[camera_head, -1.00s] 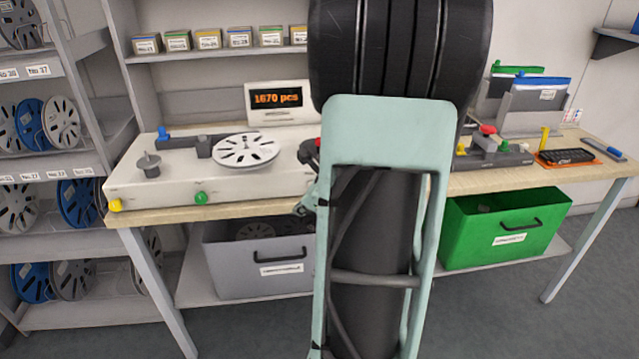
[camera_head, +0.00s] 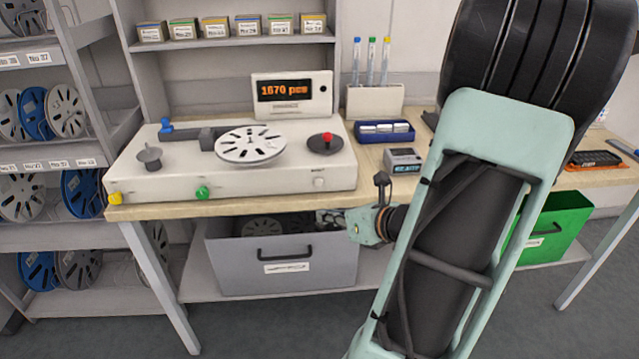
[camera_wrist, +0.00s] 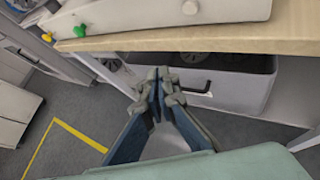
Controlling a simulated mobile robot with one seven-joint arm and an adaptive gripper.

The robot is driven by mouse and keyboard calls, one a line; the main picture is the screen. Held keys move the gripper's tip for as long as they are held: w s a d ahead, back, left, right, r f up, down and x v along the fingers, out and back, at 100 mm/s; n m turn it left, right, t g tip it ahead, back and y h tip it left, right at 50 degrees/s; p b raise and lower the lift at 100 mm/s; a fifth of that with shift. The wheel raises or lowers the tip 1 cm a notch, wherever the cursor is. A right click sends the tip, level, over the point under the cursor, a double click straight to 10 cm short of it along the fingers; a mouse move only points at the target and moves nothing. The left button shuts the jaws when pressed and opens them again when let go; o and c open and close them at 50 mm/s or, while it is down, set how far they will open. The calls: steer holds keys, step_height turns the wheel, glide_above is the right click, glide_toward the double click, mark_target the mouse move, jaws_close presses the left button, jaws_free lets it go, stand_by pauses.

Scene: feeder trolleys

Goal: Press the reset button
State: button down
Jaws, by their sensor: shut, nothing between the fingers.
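The counting machine (camera_head: 240,185) is a white box on the bench. Its front face carries a yellow button (camera_head: 115,198), a green button (camera_head: 202,193) and a pale button (camera_head: 319,183) at the right. None shows a readable reset label. A display (camera_head: 291,95) reading 1670 pcs stands behind it. In the wrist view, the yellow (camera_wrist: 47,38) and green (camera_wrist: 79,31) buttons show at upper left. My gripper (camera_head: 328,218) is below the bench's front edge, partly hidden by my arm in the head view. Its fingers are together and empty in the wrist view (camera_wrist: 160,76), apart from the buttons.
The bench edge (camera_head: 240,206) runs above my gripper. A grey bin (camera_head: 285,278) sits on the shelf beneath, behind the fingers. A reel (camera_head: 250,144) and a red-topped black knob (camera_head: 326,143) are on the machine. A small grey device (camera_head: 403,160) stands to its right.

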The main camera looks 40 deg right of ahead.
steer(key=shift+w+d, duration=0.1)
steer(key=shift+w+d, duration=0.75)
steer(key=shift+w, duration=0.45)
steer(key=shift+w+d, duration=0.75)
steer(key=shift+w, duration=0.5)
steer(key=shift+w+d, duration=0.75)
steer(key=shift+w, duration=0.45)
steer(key=shift+w, duration=0.15)
steer(key=shift+w+d, duration=0.2)
steer(key=shift+w, duration=0.05)
steer(key=shift+w+d, duration=0.3)
steer(key=shift+w, duration=0.1)
steer(key=shift+s+a, duration=0.5)
steer(key=shift+s, duration=0.3)
steer(key=shift+s+a, duration=0.45)
steer(key=shift+s, duration=0.25)
steer(key=shift+s+a, duration=0.45)
steer(key=shift+s, duration=0.3)
steer(key=shift+s+a, duration=0.45)
steer(key=shift+s, duration=0.25)
